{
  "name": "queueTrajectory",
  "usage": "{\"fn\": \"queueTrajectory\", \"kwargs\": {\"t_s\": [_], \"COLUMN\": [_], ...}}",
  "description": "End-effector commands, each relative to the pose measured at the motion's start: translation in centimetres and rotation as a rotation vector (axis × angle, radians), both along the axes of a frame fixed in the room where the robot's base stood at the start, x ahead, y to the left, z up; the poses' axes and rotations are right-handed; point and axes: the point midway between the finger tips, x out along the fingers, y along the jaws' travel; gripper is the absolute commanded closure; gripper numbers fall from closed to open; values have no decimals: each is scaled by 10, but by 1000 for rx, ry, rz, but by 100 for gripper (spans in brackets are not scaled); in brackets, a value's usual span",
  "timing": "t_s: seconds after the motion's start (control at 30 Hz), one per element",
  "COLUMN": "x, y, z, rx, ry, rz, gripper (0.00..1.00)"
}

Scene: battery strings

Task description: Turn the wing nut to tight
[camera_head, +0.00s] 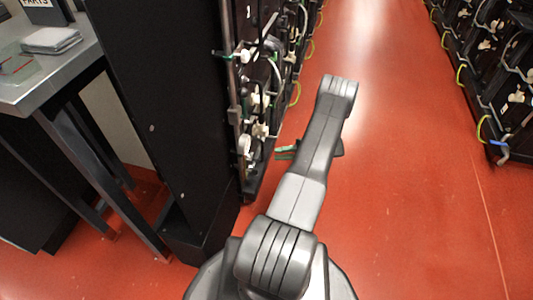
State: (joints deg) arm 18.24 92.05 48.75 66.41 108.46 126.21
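Several pale wing-shaped knobs, which look like wing nuts, sit on the front of the left battery rack (247,172). One wing nut (244,145) is low on the near edge, with another (261,130) just right of it and one (245,55) higher up. I cannot tell which one the task means or how tight any is. My gripper (284,153) is mostly hidden behind my grey arm. Only its green fingertips show, pointing left towards the rack, a little right of the low wing nuts. I cannot tell whether they touch anything or how far apart they are.
A tall black cabinet side (160,110) stands left of the rack. A metal table (60,85) at the left holds a grey stack (51,40) and a clear tray (18,68). Another battery rack (500,85) lines the right. The red aisle floor (410,170) between is clear.

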Motion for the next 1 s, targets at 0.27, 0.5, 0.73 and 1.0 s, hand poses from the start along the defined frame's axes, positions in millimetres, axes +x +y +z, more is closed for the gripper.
{"fn": "queueTrajectory", "kwargs": {"t_s": [0.27, 0.5, 0.73, 1.0], "x": [6, 7, 6, -2], "y": [-31, -34, -29, 11], "z": [0, 0, 0, -1], "rx": [0, 0, 1, 1], "ry": [0, 0, 0, 1], "rz": [-1, 0, 1, 4], "gripper": [72, 72, 72, 72]}}
